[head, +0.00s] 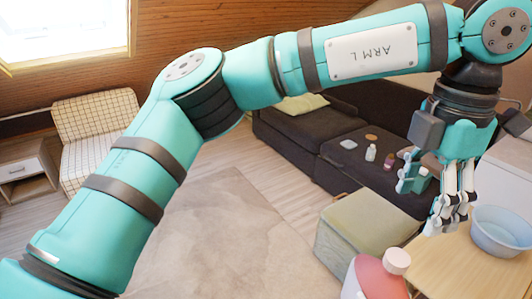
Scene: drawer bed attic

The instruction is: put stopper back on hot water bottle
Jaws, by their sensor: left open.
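A pink-red rounded object (376,284) at the bottom edge, cut off by the frame, looks like the hot water bottle. A pale pink cylindrical piece (397,261) shows at its upper right; I cannot tell whether it is the stopper or the neck. My left gripper (424,206) hangs fingers down, open, above and to the right of it. No object shows between its fingers. The gripper is apart from the pink object in the picture. My right gripper is not in view.
A wooden table (455,270) at the lower right bears a light blue bowl (503,228), close to my left gripper. A greenish ottoman (362,232) stands beyond the pink object. Several small items lie on the dark sofa (325,170). The rug (215,235) is clear.

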